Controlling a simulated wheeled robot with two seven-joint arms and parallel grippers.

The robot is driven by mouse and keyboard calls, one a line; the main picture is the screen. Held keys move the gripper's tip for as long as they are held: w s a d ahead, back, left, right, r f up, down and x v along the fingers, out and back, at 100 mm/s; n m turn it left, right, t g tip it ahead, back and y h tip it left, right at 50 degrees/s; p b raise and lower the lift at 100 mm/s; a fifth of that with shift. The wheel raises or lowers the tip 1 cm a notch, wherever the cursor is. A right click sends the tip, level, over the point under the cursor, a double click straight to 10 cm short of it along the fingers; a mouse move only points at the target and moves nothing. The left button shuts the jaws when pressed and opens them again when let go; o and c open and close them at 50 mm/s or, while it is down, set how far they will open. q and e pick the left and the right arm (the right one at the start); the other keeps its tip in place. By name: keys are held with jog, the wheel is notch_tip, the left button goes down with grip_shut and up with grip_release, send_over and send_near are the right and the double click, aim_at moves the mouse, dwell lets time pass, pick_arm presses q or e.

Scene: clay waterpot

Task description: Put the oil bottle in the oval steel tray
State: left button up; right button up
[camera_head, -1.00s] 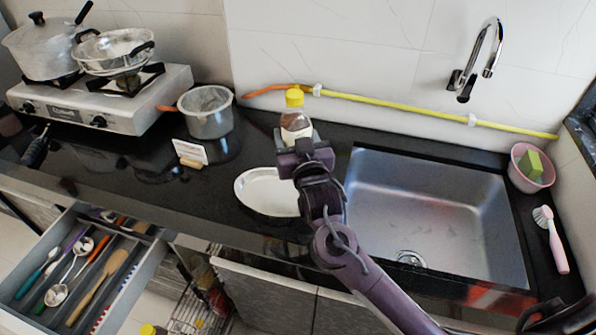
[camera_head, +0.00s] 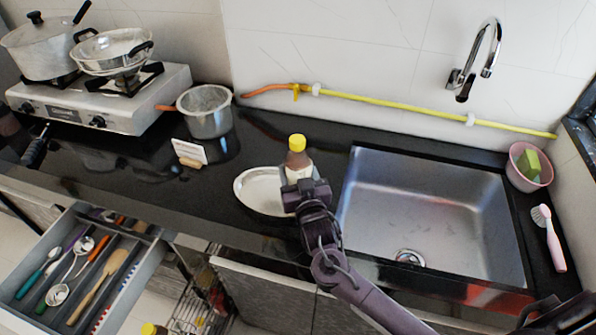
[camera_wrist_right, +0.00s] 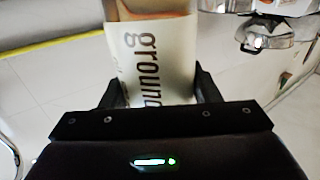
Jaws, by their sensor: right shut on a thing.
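The oil bottle (camera_head: 297,158) has a yellow cap, a brown upper part and a pale label. It looks upright in my right gripper (camera_head: 302,186), over or just beside the right end of the oval steel tray (camera_head: 247,188). I cannot tell how far it is above the tray. In the right wrist view, the bottle's label (camera_wrist_right: 155,55) reads "groun…" and lies between the two dark fingers of the right gripper (camera_wrist_right: 158,86). The gripper hides the bottle's lower part and the tray's right end in the head view.
The sink (camera_head: 430,210) is right of the tray. A steel pot (camera_head: 207,115) and a small white card (camera_head: 189,151) stand left of it. An open utensil drawer (camera_head: 85,265) juts out at lower left. A yellow hose (camera_head: 400,105) runs along the wall.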

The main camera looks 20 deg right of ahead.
jog(key=shift+d+f, duration=0.1)
jog(key=shift+f, duration=0.05)
jog(key=o, duration=1.3)
jog(key=shift+o, duration=0.2)
jog(key=shift+r, duration=0.2)
jog(key=shift+s+f, duration=0.15)
jog(key=shift+s, duration=0.25)
jog(key=s+a+b, duration=0.1)
jog(key=s, duration=1)
jog(key=shift+s+b, duration=0.15)
jog(key=shift+b, duration=0.15)
